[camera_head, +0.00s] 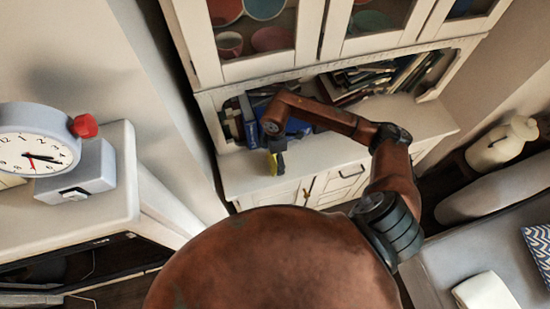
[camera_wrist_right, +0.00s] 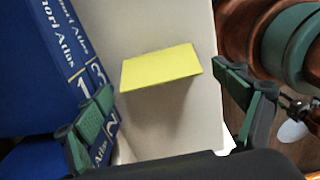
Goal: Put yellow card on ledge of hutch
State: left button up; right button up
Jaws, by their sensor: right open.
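The yellow card (camera_head: 273,164) is on the white ledge (camera_head: 240,180) of the hutch, close to its front edge. The right wrist view shows the card (camera_wrist_right: 160,68) flat-faced and bright against the pale ledge surface (camera_wrist_right: 160,130). My right gripper (camera_head: 276,152) hangs over the ledge at the card. In the right wrist view its two green-padded fingers (camera_wrist_right: 163,84) are apart, with the card between and beyond them, and a gap shows on each side. My left gripper is out of view.
Blue atlas volumes (camera_wrist_right: 75,55) stand close beside the left finger. More books (camera_head: 375,80) fill the hutch's open shelf. Glass doors (camera_head: 300,30) are above. A clock (camera_head: 38,145) stands on a cabinet at left. The ledge is bare to the right.

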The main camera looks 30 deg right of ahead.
aim_at(274, 159)
notch_tip(274, 159, up, 7)
jog(key=shift+f, duration=0.2)
jog(key=shift+a, duration=0.15)
dwell(0.5)
